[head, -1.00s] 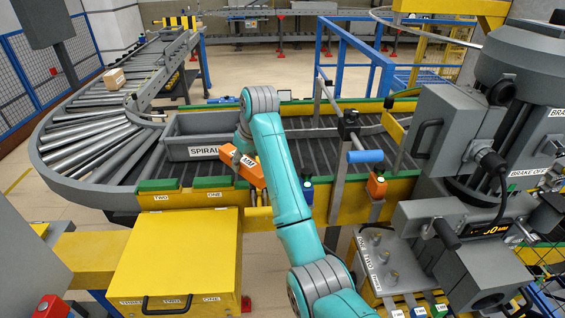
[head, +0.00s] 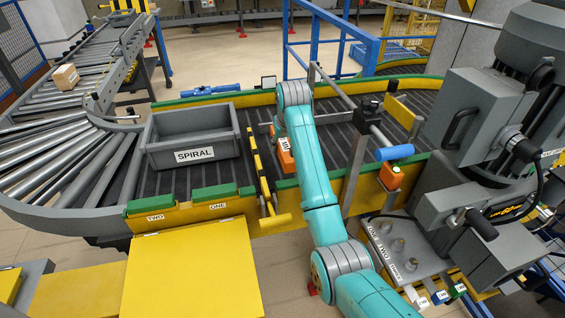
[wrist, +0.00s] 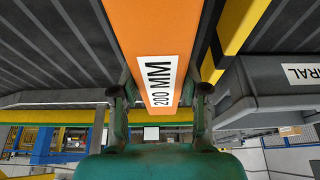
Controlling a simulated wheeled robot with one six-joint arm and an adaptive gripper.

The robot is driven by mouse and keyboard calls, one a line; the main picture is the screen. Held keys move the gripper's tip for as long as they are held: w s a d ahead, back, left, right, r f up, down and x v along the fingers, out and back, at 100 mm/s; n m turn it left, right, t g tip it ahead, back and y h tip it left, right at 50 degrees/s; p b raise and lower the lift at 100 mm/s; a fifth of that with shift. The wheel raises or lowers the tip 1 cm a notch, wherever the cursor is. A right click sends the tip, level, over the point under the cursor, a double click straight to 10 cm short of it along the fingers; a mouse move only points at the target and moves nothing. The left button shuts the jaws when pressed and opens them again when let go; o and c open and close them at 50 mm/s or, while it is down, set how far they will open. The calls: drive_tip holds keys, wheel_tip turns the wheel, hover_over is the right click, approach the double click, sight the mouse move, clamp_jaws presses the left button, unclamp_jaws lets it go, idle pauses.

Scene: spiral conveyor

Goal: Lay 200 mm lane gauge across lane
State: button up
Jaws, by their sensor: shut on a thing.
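My gripper is shut on the orange lane gauge (wrist: 163,38), with a finger on each side, as the wrist view (wrist: 160,93) shows. The gauge carries a white "200 MM" label (wrist: 161,80). In the head view the gauge (head: 286,158) is mostly hidden behind my teal arm, over the conveyor lane (head: 182,180). The gripper itself is hidden there. The gauge is right of a yellow-and-black striped bar (head: 259,163) lying across the lane; in the wrist view that bar (wrist: 234,38) runs beside it. I cannot tell if the gauge touches the lane surface.
A grey tote (head: 193,155) marked "SPIRAL" sits on the lane left of the striped bar. A post with a blue handle (head: 394,153) and grey machinery (head: 478,110) stand on the right. A yellow cabinet (head: 190,270) is in front. A carton (head: 66,76) rests on far-left rollers.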

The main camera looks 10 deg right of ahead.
drive_tip(key=shift+f, duration=3.5)
drive_tip(key=shift+f, duration=0.1)
drive_tip(key=o, duration=1.3)
drive_tip(key=v, duration=1.2)
drive_tip(key=shift+s, duration=0.1)
